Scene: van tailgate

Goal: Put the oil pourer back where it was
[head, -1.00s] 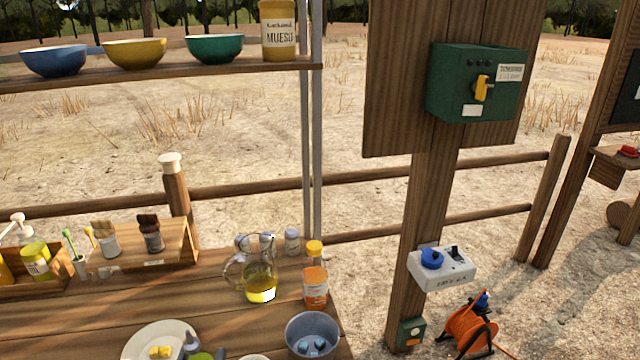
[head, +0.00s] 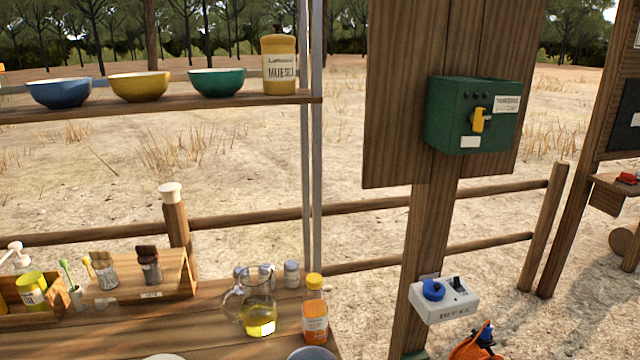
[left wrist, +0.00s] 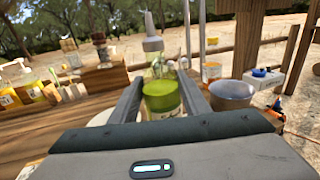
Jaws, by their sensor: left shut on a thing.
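The oil pourer (left wrist: 162,98) is a clear bottle with yellow-green oil and a grey spout. It shows upright in the middle of the left wrist view. My left gripper (left wrist: 161,80) is shut on it, one finger on each side of the bottle. The bottle's base is hidden behind the gripper body, so I cannot tell whether it touches the counter. Neither the pourer nor my grippers show in the head view. My right gripper is in no view.
A glass jug (head: 258,312), an orange-labelled bottle (head: 315,318) and small shakers (head: 291,273) stand on the wooden counter (head: 190,325). A blue-grey bowl (left wrist: 233,93) is right of the pourer. A bowl shelf (head: 160,105) hangs above.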

